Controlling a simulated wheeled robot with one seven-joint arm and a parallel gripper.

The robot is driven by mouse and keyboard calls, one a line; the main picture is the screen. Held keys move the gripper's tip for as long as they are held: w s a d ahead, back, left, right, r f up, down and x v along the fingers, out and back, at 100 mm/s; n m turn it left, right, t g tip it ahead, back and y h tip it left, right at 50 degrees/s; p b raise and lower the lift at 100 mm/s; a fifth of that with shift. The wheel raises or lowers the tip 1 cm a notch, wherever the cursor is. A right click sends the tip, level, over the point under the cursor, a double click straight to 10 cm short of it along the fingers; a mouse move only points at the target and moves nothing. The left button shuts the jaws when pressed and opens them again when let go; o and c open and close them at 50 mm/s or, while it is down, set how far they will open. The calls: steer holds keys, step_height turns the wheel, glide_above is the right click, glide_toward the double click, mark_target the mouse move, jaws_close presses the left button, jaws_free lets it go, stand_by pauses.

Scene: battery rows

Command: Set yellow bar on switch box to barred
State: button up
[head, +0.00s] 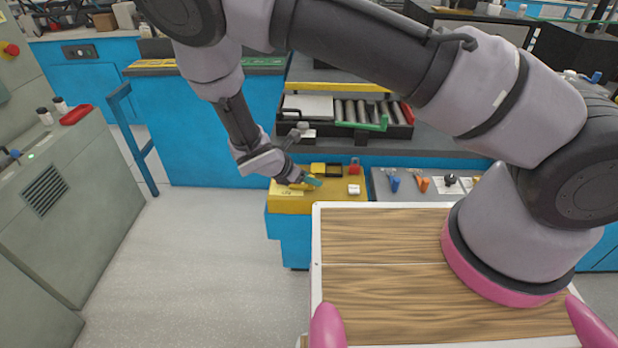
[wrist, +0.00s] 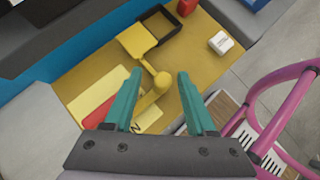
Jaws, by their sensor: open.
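The switch box is a yellow block (wrist: 136,42) with a dark open-topped part (wrist: 160,22) beside it, on a yellow worktop; it also shows in the head view (head: 318,168). A yellow bar (wrist: 153,92) with rounded, knob-like ends extends from near the block toward my gripper. My gripper (wrist: 157,76) has teal fingers, open, one on each side of the bar; I cannot tell whether they touch it. In the head view my gripper (head: 314,182) is low over the worktop and hides the bar.
A white block (wrist: 221,43) and a red item (wrist: 187,6) stand on the worktop (head: 330,194). A grey panel with small tools (head: 410,185) adjoins on the right. Open floor lies left.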

steer(key=v, duration=1)
steer(key=shift+r, duration=0.2)
steer(key=shift+a, duration=0.1)
steer(key=w+d+r+m+g+y, duration=0.25)
steer(key=d+r+m, duration=0.55)
steer(key=r, duration=0.5)
steer(key=w+d+r+m+g+y, duration=0.2)
steer(key=d+r+m+y, duration=0.1)
steer(key=d+r+m, duration=0.8)
steer(key=s+d+r+m+t+y, duration=0.1)
steer(key=s+d+r+m+t, duration=0.1)
steer(key=s+d+r+m, duration=0.3)
steer(key=s+d+r+m+t+y, duration=0.2)
steer(key=s+d+r+m, duration=0.4)
steer(key=r, duration=0.7)
steer(key=shift+s+d+r+m+t, duration=0.25)
steer(key=shift+d+m+t, duration=0.15)
steer(key=shift+d+t, duration=0.3)
